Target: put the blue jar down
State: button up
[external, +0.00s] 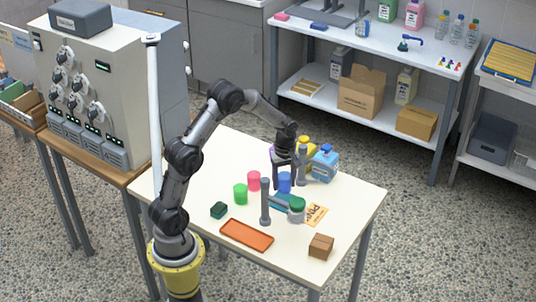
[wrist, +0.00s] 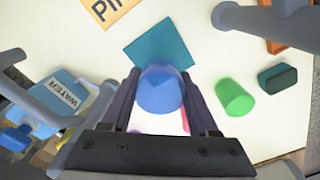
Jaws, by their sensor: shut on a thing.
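The blue jar (external: 285,183) is a small plain cylinder. My gripper (external: 284,180) points down and is shut on it. In the wrist view the blue jar (wrist: 160,92) sits between my two dark fingers (wrist: 163,100). A flat teal square (external: 281,202) lies on the table close to the jar. In the wrist view the jar overlaps the near edge of the teal square (wrist: 155,42). I cannot tell whether the jar's bottom touches anything.
A pink jar (external: 253,180), a green jar (external: 240,194) and a dark green block (external: 218,210) stand left. Grey posts (external: 265,203) (external: 302,166) rise near my gripper. A green-lidded jar (external: 297,208), blue water jug (external: 325,163), orange tray (external: 247,235) and brown box (external: 321,246) are around.

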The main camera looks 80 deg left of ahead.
aim_at(284, 192)
jog(key=shift+f, duration=2.45)
jog(key=shift+f, duration=0.15)
jog(key=o, duration=1.3)
